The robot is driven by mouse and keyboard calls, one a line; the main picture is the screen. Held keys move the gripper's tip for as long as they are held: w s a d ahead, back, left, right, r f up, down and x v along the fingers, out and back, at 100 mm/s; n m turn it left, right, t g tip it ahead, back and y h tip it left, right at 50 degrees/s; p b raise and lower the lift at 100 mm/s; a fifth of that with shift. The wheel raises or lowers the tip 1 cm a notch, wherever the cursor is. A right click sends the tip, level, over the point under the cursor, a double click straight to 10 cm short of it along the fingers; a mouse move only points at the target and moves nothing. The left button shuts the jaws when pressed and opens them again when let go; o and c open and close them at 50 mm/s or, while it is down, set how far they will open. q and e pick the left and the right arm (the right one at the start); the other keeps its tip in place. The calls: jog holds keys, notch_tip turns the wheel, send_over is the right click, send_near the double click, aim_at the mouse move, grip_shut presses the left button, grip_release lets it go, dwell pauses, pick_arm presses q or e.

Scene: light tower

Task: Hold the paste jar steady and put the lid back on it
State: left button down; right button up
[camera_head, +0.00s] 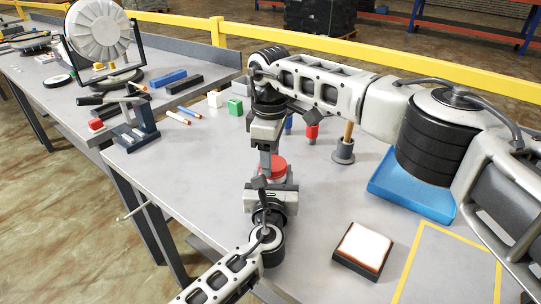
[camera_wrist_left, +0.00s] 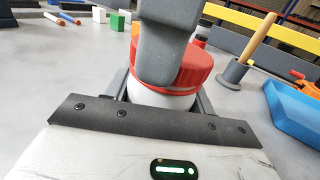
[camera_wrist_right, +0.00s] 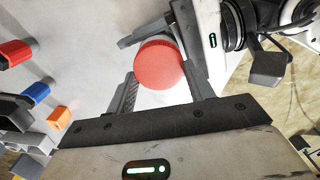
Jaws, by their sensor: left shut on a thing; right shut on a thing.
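The paste jar has a white body (camera_wrist_left: 160,98) and stands on the grey table in front of me. My left gripper (camera_head: 268,184) comes in low and is shut around the body. The red ribbed lid (camera_wrist_left: 190,68) sits at the jar's top; whether it is fully seated I cannot tell. It also shows in the head view (camera_head: 278,166) and, from above, in the right wrist view (camera_wrist_right: 158,66). My right gripper (camera_head: 268,163) reaches down from above and is shut on the lid. Its finger covers part of the lid in the left wrist view.
A blue tray (camera_head: 410,195) and a grey holder with a wooden handle (camera_head: 344,148) stand to the right. A dark box with a white pad (camera_head: 364,248) is nearer me. Green (camera_head: 235,106) and white blocks lie behind. Table is clear left of the jar.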

jog(key=m, duration=0.3)
jog(key=shift+w+m, duration=0.1)
jog(key=shift+m, duration=0.2)
jog(key=o, duration=0.9)
jog(key=shift+o, duration=0.2)
jog(key=shift+r, duration=0.1)
jog(key=shift+r, duration=2.2)
jog(key=shift+c, duration=0.3)
